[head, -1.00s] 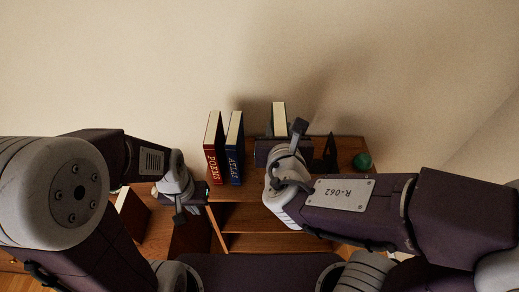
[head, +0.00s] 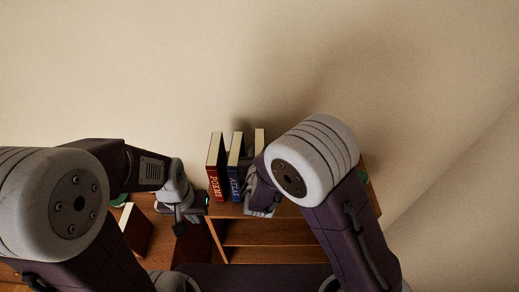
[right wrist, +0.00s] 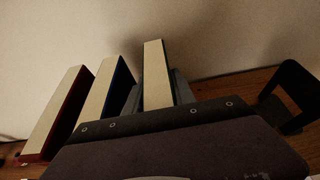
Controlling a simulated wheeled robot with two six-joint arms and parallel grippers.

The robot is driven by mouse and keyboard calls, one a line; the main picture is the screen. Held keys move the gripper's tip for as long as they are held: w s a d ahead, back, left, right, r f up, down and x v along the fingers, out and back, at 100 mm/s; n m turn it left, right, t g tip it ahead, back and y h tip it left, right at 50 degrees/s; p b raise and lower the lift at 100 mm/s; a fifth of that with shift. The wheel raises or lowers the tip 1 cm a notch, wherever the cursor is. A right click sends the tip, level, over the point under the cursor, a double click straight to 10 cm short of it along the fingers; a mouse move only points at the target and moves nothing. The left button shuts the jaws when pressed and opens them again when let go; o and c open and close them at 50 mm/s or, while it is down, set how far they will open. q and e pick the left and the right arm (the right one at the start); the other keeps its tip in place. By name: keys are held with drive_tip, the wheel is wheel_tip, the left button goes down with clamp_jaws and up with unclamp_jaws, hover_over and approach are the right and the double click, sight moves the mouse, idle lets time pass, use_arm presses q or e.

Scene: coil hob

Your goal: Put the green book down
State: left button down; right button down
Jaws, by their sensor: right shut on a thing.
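A book with cream page edges (head: 259,139), which I take to be the green book, stands upright just right of the blue ATLAS book (head: 236,167); its cover colour is hard to make out. My right gripper (right wrist: 158,100) is shut on it, and the book (right wrist: 156,72) rises from between the fingers in the right wrist view. Whether its bottom touches the shelf is hidden. The red POEMS book (head: 215,168) stands left of the blue one. My left gripper (head: 182,215) is at the shelf's left end, away from the books; its jaw opening is unclear.
The wooden bookcase (head: 270,232) stands against a bare wall. A dark bookend (right wrist: 288,98) stands on its top at the right, with bare wood between it and the held book. A cream-edged object (head: 127,218) shows at the lower left. My right arm hides the top's right part.

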drive_tip(key=shift+w, duration=0.15)
drive_tip(key=shift+s+f+b, duration=0.15)
drive_tip(key=shift+s+b, duration=0.2)
drive_tip(key=shift+b, duration=0.05)
drive_tip(key=c, duration=1.2)
unclamp_jaws()
drive_tip(key=shift+o, duration=0.8)
drive_tip(key=shift+w, duration=0.15)
